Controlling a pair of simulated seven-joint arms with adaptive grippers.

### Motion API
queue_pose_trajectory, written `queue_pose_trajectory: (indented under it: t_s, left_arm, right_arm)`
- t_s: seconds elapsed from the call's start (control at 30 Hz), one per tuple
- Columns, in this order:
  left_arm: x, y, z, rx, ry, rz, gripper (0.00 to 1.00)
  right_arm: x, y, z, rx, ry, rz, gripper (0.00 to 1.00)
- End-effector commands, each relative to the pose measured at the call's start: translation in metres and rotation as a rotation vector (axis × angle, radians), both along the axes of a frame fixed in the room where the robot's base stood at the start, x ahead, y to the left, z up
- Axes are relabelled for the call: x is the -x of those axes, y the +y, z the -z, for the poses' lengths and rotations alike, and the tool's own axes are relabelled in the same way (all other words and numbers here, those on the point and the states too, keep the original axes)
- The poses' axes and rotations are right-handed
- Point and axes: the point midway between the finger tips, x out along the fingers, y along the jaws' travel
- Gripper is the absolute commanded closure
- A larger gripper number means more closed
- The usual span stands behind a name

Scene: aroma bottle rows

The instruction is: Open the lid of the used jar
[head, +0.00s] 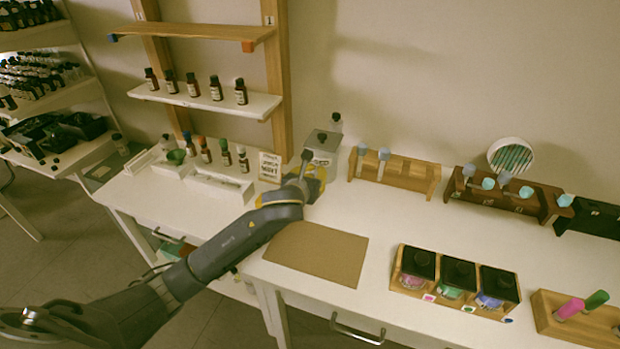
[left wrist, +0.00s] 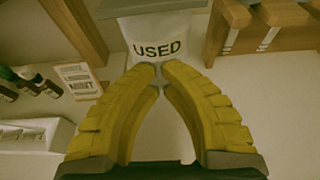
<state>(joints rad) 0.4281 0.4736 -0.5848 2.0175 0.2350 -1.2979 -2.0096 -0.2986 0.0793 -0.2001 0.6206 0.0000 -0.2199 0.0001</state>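The used jar (head: 322,146) is a whitish container with a grey top and a dark knob (head: 321,136), standing at the back of the table. Its label reads USED in the left wrist view (left wrist: 160,48). The jar's top is cut off there. In the head view the lid appears to be on. My left gripper (head: 317,176) is just in front of the jar. In the left wrist view its yellow fingers (left wrist: 160,68) converge at the jar's lower edge, tips very close together. I cannot tell whether they touch or hold something thin. My right gripper is not in view.
A signboard (head: 270,167) and a white bottle rack (head: 222,183) stand left of the jar. A wooden rack (head: 395,178) stands to its right. A brown mat (head: 318,253) lies in front. Black-lidded jars (head: 455,278) sit in a wooden holder at front right.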

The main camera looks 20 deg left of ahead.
Motion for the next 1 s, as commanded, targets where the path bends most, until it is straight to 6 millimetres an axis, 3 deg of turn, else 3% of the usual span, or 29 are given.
queue_pose_trajectory:
  t_s: [0.17,0.5,1.0]
  left_arm:
    - [-0.022,-0.001,0.005,0.002,-0.002,-0.001,1.00]
    - [-0.020,-0.001,-0.028,0.002,-0.001,-0.001,1.00]
    - [-0.020,0.000,-0.033,0.001,0.000,-0.001,1.00]
  right_arm:
    - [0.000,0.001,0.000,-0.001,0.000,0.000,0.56]
    - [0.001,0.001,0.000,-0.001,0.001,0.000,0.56]
    - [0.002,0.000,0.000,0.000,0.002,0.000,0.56]
